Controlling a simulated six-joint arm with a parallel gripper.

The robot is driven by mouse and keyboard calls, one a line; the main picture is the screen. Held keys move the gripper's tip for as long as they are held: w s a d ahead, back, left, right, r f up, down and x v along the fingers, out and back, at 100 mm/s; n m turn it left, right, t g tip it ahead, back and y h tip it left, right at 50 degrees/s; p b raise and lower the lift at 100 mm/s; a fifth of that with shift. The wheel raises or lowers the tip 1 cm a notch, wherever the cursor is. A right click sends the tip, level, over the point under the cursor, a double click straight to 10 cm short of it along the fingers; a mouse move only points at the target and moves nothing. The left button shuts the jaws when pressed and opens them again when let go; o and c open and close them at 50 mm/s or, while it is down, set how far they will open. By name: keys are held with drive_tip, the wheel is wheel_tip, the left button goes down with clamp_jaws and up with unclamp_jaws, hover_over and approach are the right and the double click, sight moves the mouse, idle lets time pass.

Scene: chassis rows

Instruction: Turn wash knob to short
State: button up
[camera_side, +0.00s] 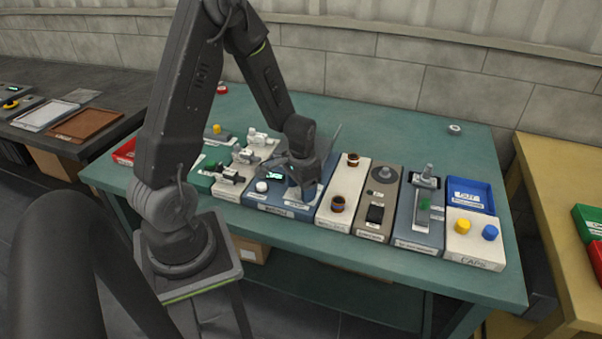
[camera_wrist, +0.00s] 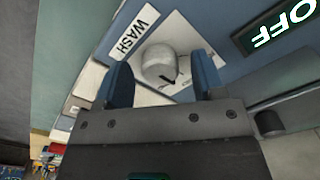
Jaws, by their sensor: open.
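The wash knob (camera_wrist: 160,64) is a round pale grey knob with a dark mark on its lower right side, in the wrist view. It sits on a white plate beside a label reading WASH (camera_wrist: 132,32). My gripper (camera_wrist: 164,80) is open, with one blue fingertip to the left and one to the right of the knob; contact cannot be told. A display (camera_wrist: 285,25) reads OFF, tilted in the picture. In the side view my gripper (camera_side: 300,190) is low over the right part of a blue panel (camera_side: 285,211) and hides the knob.
A white round part (camera_side: 262,187) is on the panel's left. A white block with brown rings (camera_side: 340,193) stands close on the right, and grey fixtures (camera_side: 243,160) on the left. The teal table (camera_side: 440,140) is mostly clear behind the row.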

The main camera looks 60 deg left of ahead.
wheel_tip(320, 180, up, 13)
drive_tip(key=shift+r, duration=0.2)
idle(0.4)
